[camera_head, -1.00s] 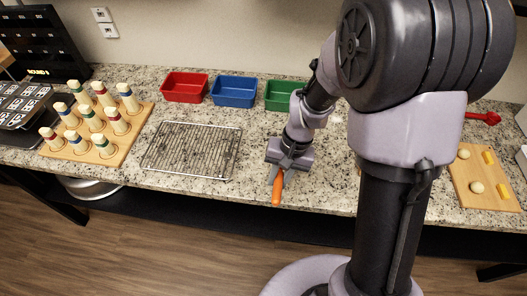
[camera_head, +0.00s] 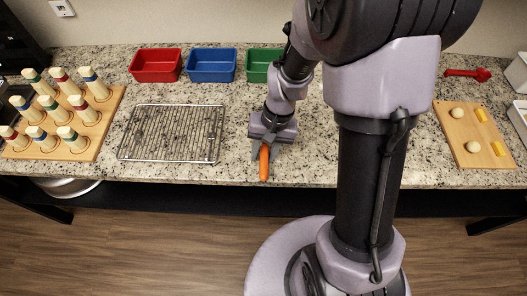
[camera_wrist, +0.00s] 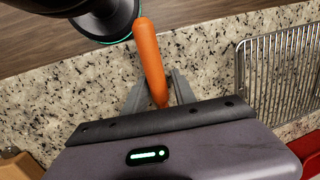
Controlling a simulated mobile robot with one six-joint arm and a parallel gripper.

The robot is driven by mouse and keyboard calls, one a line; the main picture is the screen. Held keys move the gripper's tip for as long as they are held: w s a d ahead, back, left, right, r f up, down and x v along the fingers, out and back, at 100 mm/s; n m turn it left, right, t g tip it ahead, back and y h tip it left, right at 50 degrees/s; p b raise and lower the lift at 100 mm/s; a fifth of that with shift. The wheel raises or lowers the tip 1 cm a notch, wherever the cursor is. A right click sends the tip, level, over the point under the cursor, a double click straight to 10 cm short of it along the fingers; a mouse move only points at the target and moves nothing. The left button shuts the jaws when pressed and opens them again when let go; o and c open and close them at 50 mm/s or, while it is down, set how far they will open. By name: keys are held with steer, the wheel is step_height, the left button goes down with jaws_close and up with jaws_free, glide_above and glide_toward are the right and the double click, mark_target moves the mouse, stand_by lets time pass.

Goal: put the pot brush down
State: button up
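In the wrist view the handle (camera_wrist: 149,52) is widest at the top and narrows toward my palm. My gripper (camera_head: 265,153) is low over the counter. Its two fingers stand spread on either side of the handle, with a gap visible on the right in the wrist view (camera_wrist: 158,80). Contact on the left is unclear.
A wire rack (camera_head: 172,133) lies left of my gripper. Red (camera_head: 156,66), blue (camera_head: 212,66) and green (camera_head: 258,66) bins stand behind. A board with pegs (camera_head: 110,115) is far left.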

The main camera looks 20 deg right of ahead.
steer(key=s+a+p+v, duration=0.1)
steer(key=p+v, duration=0.5)
steer(key=v, duration=0.9)
steer(key=s+a+r+t, duration=0.3)
steer(key=s+r+t, duration=0.3)
steer(key=s+r, duration=0.5)
step_height(320, 180, up, 3)
steer(key=shift+a+f+m+h, duration=0.25)
steer(key=shift+a+m+h, duration=0.05)
steer(key=shift+a+m, duration=0.1)
steer(key=shift+f+b, duration=0.3)
steer(key=shift+b, duration=0.15)
